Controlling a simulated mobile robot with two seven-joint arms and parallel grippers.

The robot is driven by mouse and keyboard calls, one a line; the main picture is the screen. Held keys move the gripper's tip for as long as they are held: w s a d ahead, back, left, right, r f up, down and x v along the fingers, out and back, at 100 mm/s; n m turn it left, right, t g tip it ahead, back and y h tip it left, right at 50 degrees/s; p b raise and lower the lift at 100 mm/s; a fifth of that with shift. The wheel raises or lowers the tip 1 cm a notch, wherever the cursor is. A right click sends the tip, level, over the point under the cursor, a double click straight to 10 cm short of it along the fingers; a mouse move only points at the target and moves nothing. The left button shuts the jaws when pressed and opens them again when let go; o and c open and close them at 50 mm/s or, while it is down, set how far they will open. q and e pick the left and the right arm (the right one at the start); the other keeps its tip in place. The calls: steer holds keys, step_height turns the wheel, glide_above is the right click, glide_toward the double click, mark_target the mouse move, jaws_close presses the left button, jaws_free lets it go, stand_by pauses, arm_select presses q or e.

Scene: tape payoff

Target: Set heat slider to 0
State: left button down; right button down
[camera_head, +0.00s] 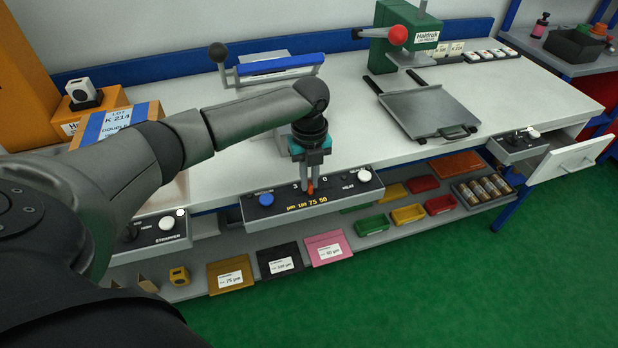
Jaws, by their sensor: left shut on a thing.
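A dark control panel (262,212) is fixed to the front edge of the bench. It has a blue knob (266,199) at its left and a white knob (364,175) at its right. Between them the marks 3 and 0 show above printed yellow numbers. My left gripper (311,184) points down at the middle of this panel, shut on a small red-orange slider knob (310,189). The fingers cover most of the knob and its track. The knob sits between the 3 and the 0; its exact setting is hidden. My right gripper is out of view.
A panel marked stripper (154,236) is at the left. A green press (390,40) with a red ball handle and a grey plate (428,108) stand on the bench. A drawer (570,157) is open at the right. Coloured bins (407,215) and packets (328,248) lie below.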

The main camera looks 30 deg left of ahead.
mark_target(331, 188)
arm_select(q)
steer(key=shift+w+d+r, duration=0.1)
steer(key=shift+w+d, duration=1.65)
steer(key=shift+w, duration=0.3)
steer(key=c, duration=0.9)
jaws_free()
steer(key=shift+w, duration=0.1)
step_height(331, 188, up, 15)
steer(key=p, duration=0.3)
steer(key=shift+r, duration=0.1)
